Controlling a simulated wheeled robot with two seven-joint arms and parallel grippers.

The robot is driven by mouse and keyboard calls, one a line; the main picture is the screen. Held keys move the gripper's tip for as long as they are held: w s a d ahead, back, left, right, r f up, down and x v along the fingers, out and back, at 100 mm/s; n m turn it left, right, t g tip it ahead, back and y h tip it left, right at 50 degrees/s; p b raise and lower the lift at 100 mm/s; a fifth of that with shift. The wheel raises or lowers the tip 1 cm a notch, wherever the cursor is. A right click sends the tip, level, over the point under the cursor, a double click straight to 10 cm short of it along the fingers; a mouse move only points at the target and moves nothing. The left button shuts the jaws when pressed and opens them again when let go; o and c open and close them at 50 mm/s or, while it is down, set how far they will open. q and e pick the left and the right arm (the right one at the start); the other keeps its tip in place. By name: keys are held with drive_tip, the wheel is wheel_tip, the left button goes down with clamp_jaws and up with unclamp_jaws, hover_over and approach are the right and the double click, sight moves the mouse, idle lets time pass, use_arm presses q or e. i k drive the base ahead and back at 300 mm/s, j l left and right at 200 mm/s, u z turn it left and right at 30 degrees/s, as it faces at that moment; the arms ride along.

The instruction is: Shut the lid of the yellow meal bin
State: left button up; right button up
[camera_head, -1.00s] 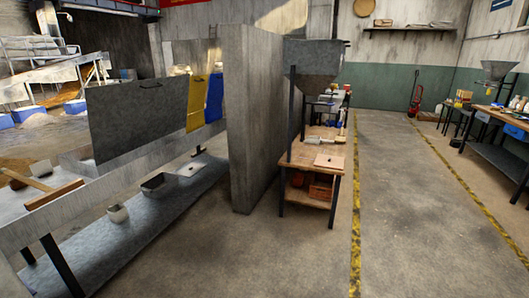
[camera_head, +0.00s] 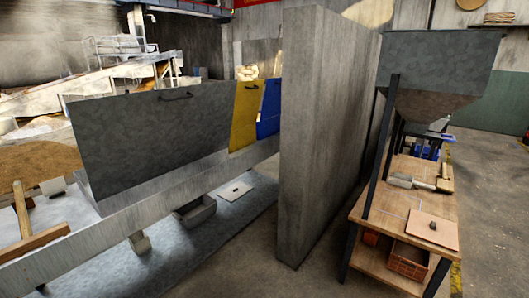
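The yellow lid (camera_head: 245,115) of the meal bin stands raised and upright, with a small dark handle near its top. It is in the middle of the view, between a large grey lid (camera_head: 150,140) on its left and a blue lid (camera_head: 269,108) on its right, which are also raised. The yellow bin's inside is hidden from here. A concrete wall (camera_head: 325,140) stands just to the right of the lids. Neither of my grippers shows in the head view.
Right of the wall, a wooden bench (camera_head: 405,206) stands beneath a grey hopper (camera_head: 440,65). A wooden-handled tool (camera_head: 35,238) lies at left.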

sight(249, 94)
drive_tip(key=i+j, duration=0.75)
drive_tip(key=j, duration=0.2)
drive_tip(key=i+j+z, duration=0.1)
drive_tip(key=i+j, duration=0.3)
